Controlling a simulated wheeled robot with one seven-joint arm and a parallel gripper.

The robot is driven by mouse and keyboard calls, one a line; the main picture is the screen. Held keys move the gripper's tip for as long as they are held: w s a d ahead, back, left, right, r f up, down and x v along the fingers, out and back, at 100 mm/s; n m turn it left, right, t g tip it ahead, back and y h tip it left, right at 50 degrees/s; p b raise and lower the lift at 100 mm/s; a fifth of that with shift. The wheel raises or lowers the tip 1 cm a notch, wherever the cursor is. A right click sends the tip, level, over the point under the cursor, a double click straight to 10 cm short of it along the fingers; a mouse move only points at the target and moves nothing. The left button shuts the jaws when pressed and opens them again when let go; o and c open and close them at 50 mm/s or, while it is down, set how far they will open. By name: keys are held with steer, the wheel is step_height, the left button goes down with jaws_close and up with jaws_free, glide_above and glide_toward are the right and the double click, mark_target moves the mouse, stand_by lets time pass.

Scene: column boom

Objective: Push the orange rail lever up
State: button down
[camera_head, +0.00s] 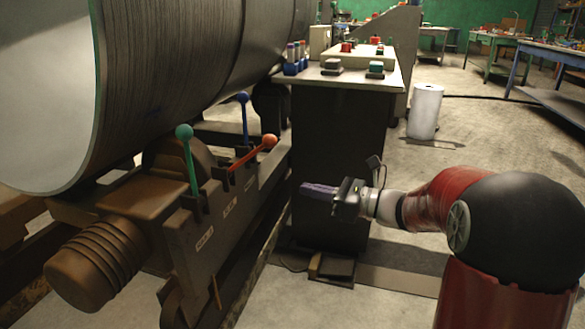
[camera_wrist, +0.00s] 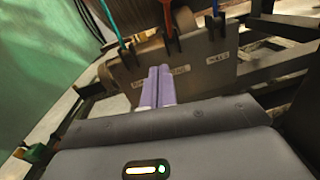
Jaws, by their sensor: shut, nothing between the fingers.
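The orange rail lever (camera_head: 253,152) has a round orange knob and leans to the right, low over the brown rail housing (camera_head: 228,218). It stands between an upright green lever (camera_head: 189,160) and an upright blue lever (camera_head: 244,118). My gripper (camera_head: 306,189) is shut and empty, with purple fingers pointing left, to the right of and below the orange knob, apart from it. In the wrist view the shut fingers (camera_wrist: 160,72) point at the housing face, and the orange lever's shaft (camera_wrist: 166,14) rises just beyond them. Its knob is out of that view.
A large grey cylinder (camera_head: 190,70) lies above the rail. A dark cabinet (camera_head: 335,140) with a control panel stands behind my gripper. A pedal box (camera_head: 330,266) is on the floor below. A white roll (camera_head: 425,112) and workbenches (camera_head: 495,50) are farther back.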

steer(key=shift+w+d+m+t, duration=0.25)
steer(key=shift+w+d+m, duration=0.05)
steer(key=shift+d, duration=0.2)
steer(key=shift+w+d+m+t, duration=0.25)
steer(key=shift+d+m, duration=0.05)
steer(key=shift+d, duration=0.15)
steer(key=shift+a, duration=0.1)
glide_toward(248, 157)
step_height(248, 157, down, 2)
steer(key=w+a, duration=0.1)
steer(key=a, duration=0.1)
steer(key=shift+w+a+r, duration=0.4)
steer(key=shift+w+r, duration=0.05)
steer(key=shift+r, duration=0.2)
steer(key=shift+w+a+r, duration=0.35)
steer(key=shift+w+r, duration=0.1)
steer(key=shift+r, duration=0.2)
steer(key=shift+r, duration=0.15)
